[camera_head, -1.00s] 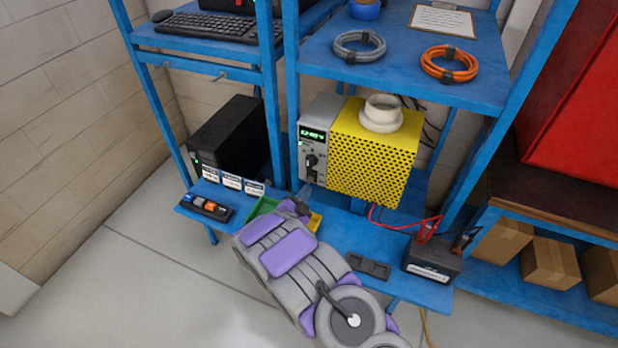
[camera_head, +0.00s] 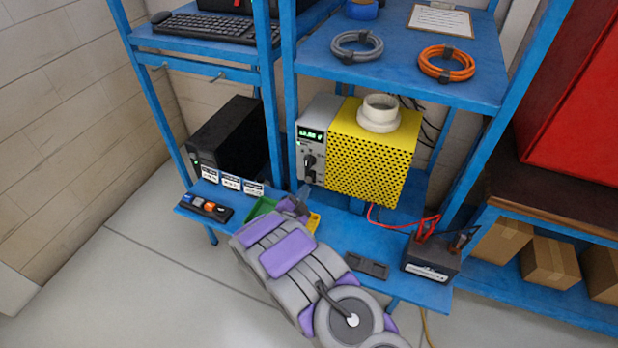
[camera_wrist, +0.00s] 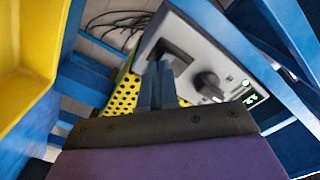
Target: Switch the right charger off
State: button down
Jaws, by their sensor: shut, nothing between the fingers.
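The charger on the right is a yellow perforated box (camera_head: 370,155) with a grey front panel (camera_head: 318,118). Its green display (camera_head: 311,135) is lit, and a dark knob (camera_head: 309,161) sits below it. In the wrist view the panel (camera_wrist: 190,62) is tilted, with the knob (camera_wrist: 208,85), a green light (camera_wrist: 246,83) and a black switch-like part (camera_wrist: 172,50). My gripper (camera_wrist: 166,72) is shut and empty, its tips close to that black part; I cannot tell whether they touch. In the head view my gripper (camera_head: 303,192) is low in front of the panel, partly hidden by my arm.
A black box (camera_head: 235,135) with a small green light stands left of the charger, behind a blue post. Labelled cards (camera_head: 230,182), a green bin (camera_head: 262,207) and a black battery (camera_head: 432,258) with red leads are on the blue lower shelf. Another shelf (camera_head: 400,75) hangs above.

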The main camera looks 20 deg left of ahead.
aim_at(309, 177)
jog(key=shift+a+f, duration=0.1)
jog(key=shift+a, duration=0.25)
jog(key=shift+w+d, duration=0.15)
jog(key=shift+d, duration=0.05)
jog(key=shift+w, duration=0.45)
jog(key=shift+w, duration=0.35)
jog(key=shift+w+d, duration=0.1)
jog(key=shift+w, duration=0.3)
jog(key=shift+w+r, duration=0.1)
jog(key=shift+r, duration=0.15)
